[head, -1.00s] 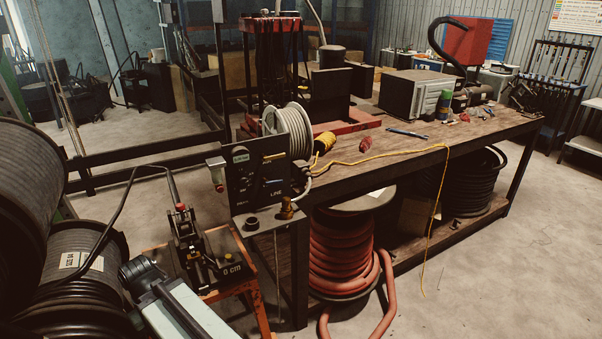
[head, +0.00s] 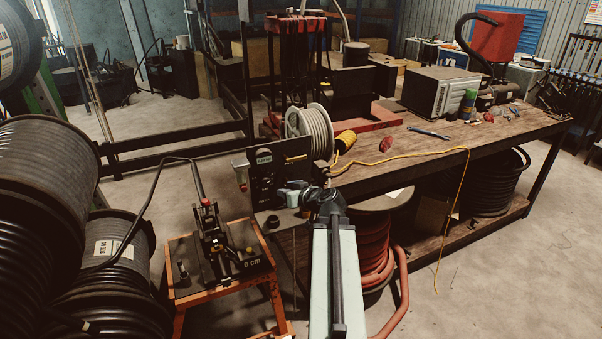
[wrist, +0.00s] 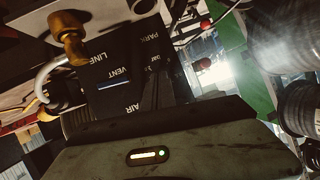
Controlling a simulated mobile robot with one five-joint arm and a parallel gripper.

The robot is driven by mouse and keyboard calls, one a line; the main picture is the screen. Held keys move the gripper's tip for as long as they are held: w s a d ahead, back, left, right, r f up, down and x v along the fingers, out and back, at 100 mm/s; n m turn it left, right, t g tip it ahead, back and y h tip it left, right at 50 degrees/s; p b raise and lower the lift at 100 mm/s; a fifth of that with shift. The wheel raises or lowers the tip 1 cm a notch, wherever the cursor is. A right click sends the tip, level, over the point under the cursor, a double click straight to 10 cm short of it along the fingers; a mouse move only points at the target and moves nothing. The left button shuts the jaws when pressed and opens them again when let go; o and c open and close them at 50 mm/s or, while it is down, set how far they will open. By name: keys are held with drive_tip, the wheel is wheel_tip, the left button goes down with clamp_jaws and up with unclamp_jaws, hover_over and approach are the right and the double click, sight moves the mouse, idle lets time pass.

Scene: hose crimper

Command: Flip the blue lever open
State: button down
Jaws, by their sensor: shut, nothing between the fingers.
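My gripper (head: 286,193) is at the end of my raised arm in the head view, in front of the lower part of a dark control panel (head: 265,172). It looks shut and holds nothing visible. The panel also shows in the wrist view (wrist: 128,98), tilted, with the words LINE, VENT and PARK. A thin bluish strip (wrist: 113,84) beside VENT may be the blue lever, but it is too small to be sure. In the head view my gripper and arm cover part of the panel's lower right, and I cannot make out the lever there.
A brass fitting (wrist: 69,37) with a grey hose sits near the panel. A crimper on an orange stand (head: 215,250) is left of my arm. Cable reels (head: 45,185) fill the left side. The workbench (head: 400,165) carries a white cable reel (head: 311,133). Open floor lies at right.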

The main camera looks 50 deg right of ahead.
drive_tip(key=s+d+r+m+h, duration=0.1)
drive_tip(key=s+d+r+h, duration=0.2)
drive_tip(key=s+d, duration=0.3)
drive_tip(key=d+r, duration=0.1)
drive_tip(key=d, duration=0.2)
drive_tip(key=shift+d+r+m+t+h, duration=0.3)
drive_tip(key=shift+d+r+m+t, duration=0.05)
drive_tip(key=shift+m+t, duration=0.05)
drive_tip(key=w+d+f+b, duration=0.2)
drive_tip(key=w+f+b, duration=0.4)
drive_tip(key=w, duration=0.3)
drive_tip(key=shift+w+d+f, duration=0.15)
drive_tip(key=shift+d+f, duration=0.1)
drive_tip(key=shift+d, duration=0.05)
